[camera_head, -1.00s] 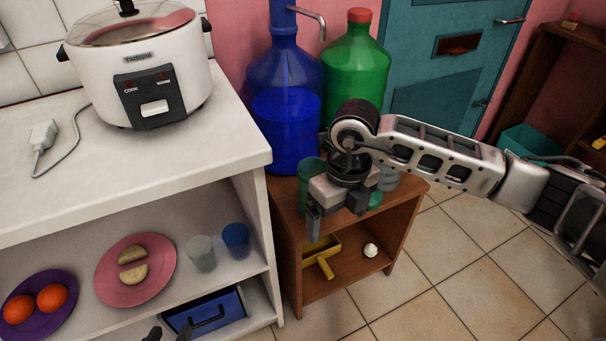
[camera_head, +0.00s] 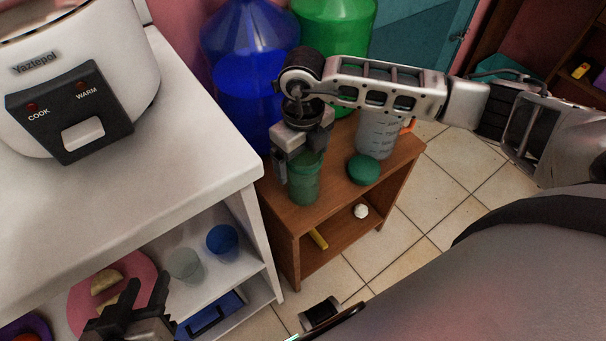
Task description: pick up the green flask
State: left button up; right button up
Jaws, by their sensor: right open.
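The green flask (camera_head: 304,184) is a translucent green cylinder standing upright on top of the small brown wooden shelf (camera_head: 336,184), near its left side. My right gripper (camera_head: 303,160) is open and points down over it, with the jaws at the flask's upper part. The gripper hides the flask's top, and I cannot tell whether the jaws touch it. My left gripper (camera_head: 147,292) is low at the left, open and empty, in front of the white shelf's plate.
A grey shaker bottle (camera_head: 377,136) and a round green lid (camera_head: 363,170) are right of the flask. Large blue (camera_head: 245,95) and green (camera_head: 335,25) water bottles stand behind. The white counter (camera_head: 190,130) with a cooker (camera_head: 75,90) is at left.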

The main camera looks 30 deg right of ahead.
jog(key=shift+f, duration=1.05)
jog(key=shift+w, duration=0.1)
jog(key=c, duration=1.1)
pick_arm(q)
jog(key=shift+w+d+f, duration=0.15)
jog(key=shift+w, duration=0.2)
